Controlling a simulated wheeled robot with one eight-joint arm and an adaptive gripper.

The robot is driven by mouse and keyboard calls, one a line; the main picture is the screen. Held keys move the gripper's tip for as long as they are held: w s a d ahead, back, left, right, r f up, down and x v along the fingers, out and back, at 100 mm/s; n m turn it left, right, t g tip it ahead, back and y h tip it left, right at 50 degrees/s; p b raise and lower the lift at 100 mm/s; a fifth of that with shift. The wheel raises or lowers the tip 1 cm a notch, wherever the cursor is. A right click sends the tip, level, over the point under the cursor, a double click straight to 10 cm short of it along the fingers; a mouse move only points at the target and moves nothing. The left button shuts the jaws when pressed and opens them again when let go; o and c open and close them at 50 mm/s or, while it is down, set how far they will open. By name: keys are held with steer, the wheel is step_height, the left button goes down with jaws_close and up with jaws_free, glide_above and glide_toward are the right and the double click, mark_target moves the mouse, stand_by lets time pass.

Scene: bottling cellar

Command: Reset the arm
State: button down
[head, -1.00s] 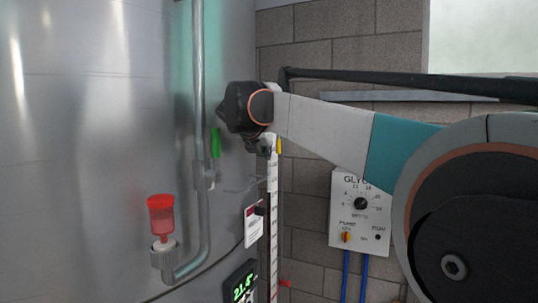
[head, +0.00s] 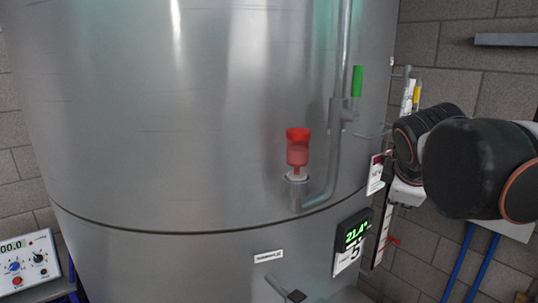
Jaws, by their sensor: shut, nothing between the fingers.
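My arm reaches in from the right edge in the head view, its dark, rounded links with thin copper-coloured rings bent in front of the wall and the tank's right side. A small pale part shows below the dark wrist joint. I make out no gripper fingers; the end of the arm is turned away or hidden behind its own links. Nothing held shows at the arm.
A large steel tank (head: 170,130) fills the middle. It carries a pipe with a green handle (head: 357,81), a red airlock (head: 298,147) and a green-digit display (head: 353,240). A control box (head: 22,262) stands lower left. Blue pipes (head: 471,262) run down the wall at right.

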steer(key=s+a+f+m+y+b, duration=0.1)
steer(key=s+a+f+m+y, duration=0.1)
steer(key=s+a+f+m, duration=0.4)
steer(key=s+a+f+m+y, duration=0.1)
steer(key=s+f+m+y, duration=0.1)
steer(key=s+f+m, duration=0.65)
step_height(320, 180, down, 30)
steer(key=n+b, duration=0.3)
steer(key=b, duration=2.3)
steer(key=shift+s+a+r+g, duration=0.15)
steer(key=shift+s+r+g, duration=0.15)
steer(key=shift+s, duration=0.1)
